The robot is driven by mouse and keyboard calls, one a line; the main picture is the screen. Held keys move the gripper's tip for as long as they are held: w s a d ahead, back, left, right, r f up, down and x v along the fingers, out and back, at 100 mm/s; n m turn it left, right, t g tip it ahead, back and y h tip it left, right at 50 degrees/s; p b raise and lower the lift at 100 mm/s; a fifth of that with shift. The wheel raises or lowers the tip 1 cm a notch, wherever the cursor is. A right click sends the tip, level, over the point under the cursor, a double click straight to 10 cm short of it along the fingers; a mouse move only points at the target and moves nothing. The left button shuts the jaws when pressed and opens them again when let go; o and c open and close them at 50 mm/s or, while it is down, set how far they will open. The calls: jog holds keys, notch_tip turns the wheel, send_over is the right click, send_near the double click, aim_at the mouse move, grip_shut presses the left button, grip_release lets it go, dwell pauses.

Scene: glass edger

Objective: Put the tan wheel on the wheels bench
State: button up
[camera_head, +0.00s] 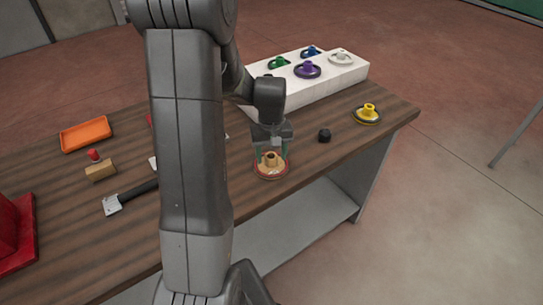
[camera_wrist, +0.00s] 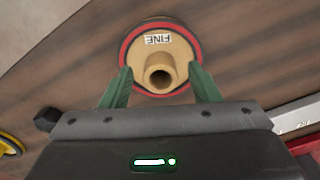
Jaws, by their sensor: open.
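The tan wheel (camera_head: 270,170) lies flat on the wooden bench near its front edge. It has a tan hub, a dark and red rim and a label reading FINE. In the wrist view the tan wheel (camera_wrist: 180,55) is in front of my gripper, its hub toward the camera. My gripper (camera_head: 271,150) is just above the wheel, pointing down. Its green fingers (camera_wrist: 161,88) are open, one on each side of the hub, with a gap visible on both sides. The bench top (camera_head: 235,190) is dark brown wood; I cannot tell whether it is the wheels bench.
A white block (camera_head: 290,95) at the back holds green, blue, purple and white wheels. A yellow wheel (camera_head: 367,113) and a black knob (camera_head: 324,135) lie to the right. An orange tray (camera_head: 86,134), a wooden block (camera_head: 100,170) and a scraper-like tool (camera_head: 130,197) lie left.

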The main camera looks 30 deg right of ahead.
notch_tip(320, 180, up, 11)
jog(key=shift+b, duration=0.35)
